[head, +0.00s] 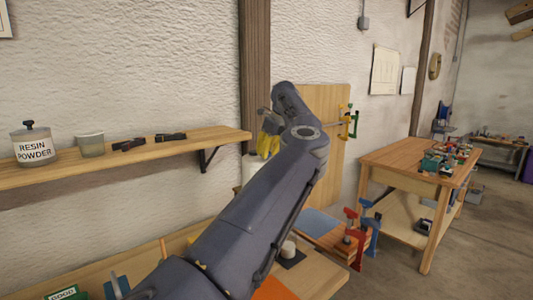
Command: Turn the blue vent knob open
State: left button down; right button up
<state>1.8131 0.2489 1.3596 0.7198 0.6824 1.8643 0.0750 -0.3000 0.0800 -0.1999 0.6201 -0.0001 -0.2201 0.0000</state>
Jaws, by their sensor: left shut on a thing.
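My left arm rises from the bottom of the head view and bends near the wooden post. My left gripper (265,122) is at the far end, small and partly hidden by my own wrist. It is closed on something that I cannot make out. A yellow item (268,146) shows just below it; whether the two touch is unclear. I cannot make out the blue vent knob; it may be hidden behind my arm. My right gripper is not in view.
A wall shelf (215,138) at left holds a resin powder jar (34,148), a grey cup (91,145) and dark tools. My arm passes over a wooden bench (140,262). Red and blue clamps (356,240) stand at its right. A wooden table (410,165) stands farther right.

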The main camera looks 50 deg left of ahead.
pick_arm(q)
jog(key=shift+f+n+g, duration=0.1)
jog(key=shift+n+g, duration=0.4)
jog(key=shift+n, duration=0.7)
jog(key=shift+n+h, duration=0.3)
jog(key=shift+n, duration=0.1)
jog(key=c, duration=1)
grip_release()
jog(key=shift+v, duration=1.55)
jog(key=w+d, duration=0.4)
jog(key=d, duration=0.6)
jog(key=shift+w+d, duration=0.4)
